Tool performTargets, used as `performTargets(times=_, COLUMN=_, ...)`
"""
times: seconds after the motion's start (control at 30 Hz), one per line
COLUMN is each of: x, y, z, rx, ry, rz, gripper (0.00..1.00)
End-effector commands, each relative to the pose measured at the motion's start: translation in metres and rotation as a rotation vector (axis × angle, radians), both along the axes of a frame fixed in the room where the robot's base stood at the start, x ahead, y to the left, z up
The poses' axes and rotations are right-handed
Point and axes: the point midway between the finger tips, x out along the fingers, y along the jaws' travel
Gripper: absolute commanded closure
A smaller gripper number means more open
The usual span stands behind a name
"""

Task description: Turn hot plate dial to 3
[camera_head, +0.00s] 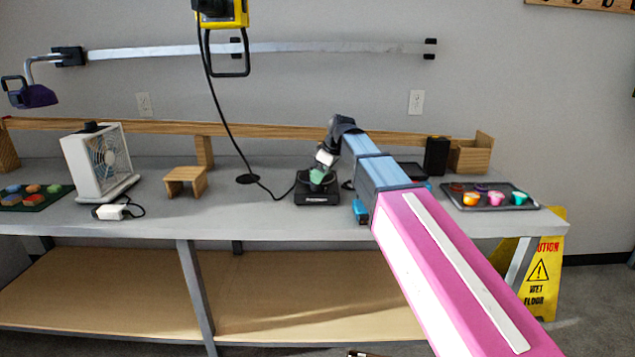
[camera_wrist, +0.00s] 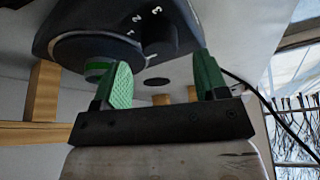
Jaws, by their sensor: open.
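The hot plate (camera_head: 318,198) is a small dark unit on the grey workbench, and my gripper (camera_head: 320,172) is right at it. In the wrist view the dark hot plate body (camera_wrist: 70,18) fills the top, with a round plate (camera_wrist: 80,48) on it. White marks 1, 2 and 3 curve around the dark dial (camera_wrist: 160,36). My gripper (camera_wrist: 162,62) is open, with green pads apart and nothing between them. The dial shows ahead of the gap, between the two fingertips. I cannot tell whether they touch it or which mark it points to.
On the workbench (camera_head: 250,217) stand a white fan (camera_head: 105,160), a small wooden stand (camera_head: 185,180), and a tray (camera_head: 462,202) with coloured items at the right. A black cord (camera_head: 220,125) hangs from the yellow reel (camera_head: 222,14) to the bench. A black speaker-like box (camera_head: 436,156) stands behind my arm.

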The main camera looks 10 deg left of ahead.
Motion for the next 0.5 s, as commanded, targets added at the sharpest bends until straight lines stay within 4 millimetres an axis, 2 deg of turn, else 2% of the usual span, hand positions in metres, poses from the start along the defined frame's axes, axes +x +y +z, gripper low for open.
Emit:
performTargets(times=0.2, x=0.001, y=0.010, z=-0.024, rx=0.000, ry=0.001, rz=0.001, gripper=0.33)
performTargets(times=0.5, x=0.002, y=0.013, z=-0.032, rx=0.000, ry=0.001, rz=0.001, gripper=0.33)
